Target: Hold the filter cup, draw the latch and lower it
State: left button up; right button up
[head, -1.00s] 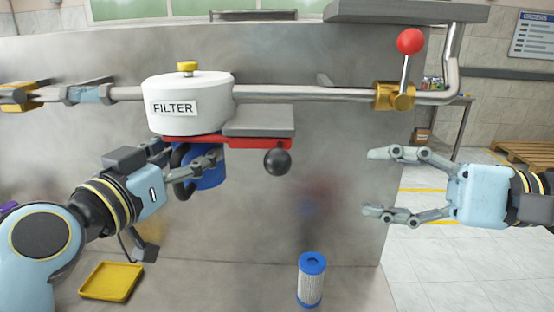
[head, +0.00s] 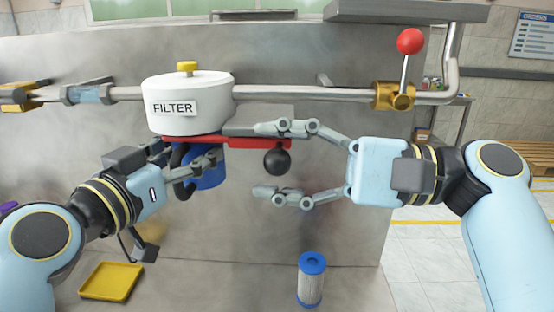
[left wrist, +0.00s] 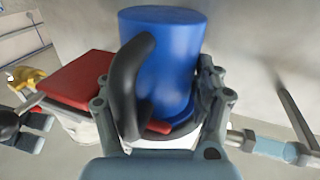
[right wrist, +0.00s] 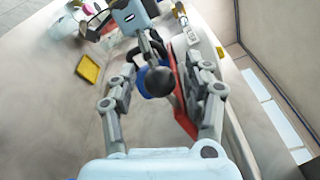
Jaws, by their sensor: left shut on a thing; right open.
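The blue filter cup (head: 207,172) hangs under the white FILTER housing (head: 188,105); its black handle (left wrist: 126,85) shows in the left wrist view. My left gripper (head: 196,172) is shut on the cup, its fingers on either side of the handle. The red latch (head: 240,141) runs below the housing with a black ball knob (head: 277,161) hanging from its right end. My right gripper (head: 270,160) is open, one finger above and one below the knob. In the right wrist view the knob (right wrist: 159,81) lies between the open fingers, with no clear contact.
A blue-and-white filter cartridge (head: 311,280) stands on the surface below. A yellow tray (head: 111,282) lies at the lower left. A red-knobbed valve lever (head: 410,42) rises from the pipe at the right. The space between knob and cartridge is clear.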

jog(key=shift+a, duration=0.1)
grip_shut()
dwell(0.3)
